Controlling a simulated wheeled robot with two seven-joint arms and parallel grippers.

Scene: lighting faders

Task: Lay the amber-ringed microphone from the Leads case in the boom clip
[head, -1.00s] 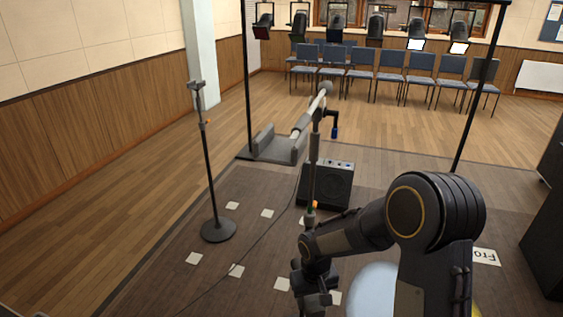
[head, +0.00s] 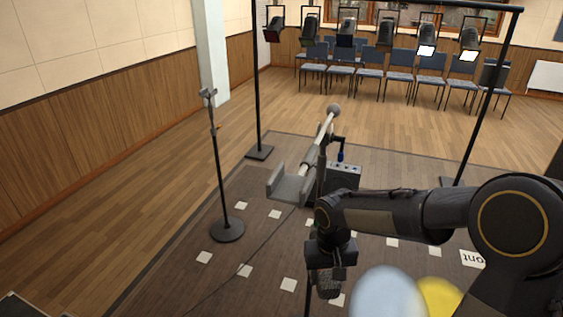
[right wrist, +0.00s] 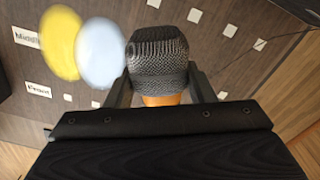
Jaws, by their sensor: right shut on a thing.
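My right gripper (head: 329,262) is shut on the amber-ringed microphone (head: 328,285), whose dark mesh head hangs below the fingers. In the right wrist view the microphone (right wrist: 157,55) sits between the two fingers, with its amber band next to the wrist housing. The boom clip seems to be the grey U-shaped cradle (head: 290,188) at the near left end of the slanting pale boom (head: 319,143). It is empty and lies up and left of my right gripper, apart from it. My left gripper is not in view. I cannot make out the Leads case.
A thin microphone stand (head: 217,165) stands left of the boom. A black speaker box (head: 343,176) is behind the boom. Blurred pale blue (head: 387,293) and yellow (head: 438,298) ovals are right of the gripper. White floor markers (head: 245,271) dot the dark carpet.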

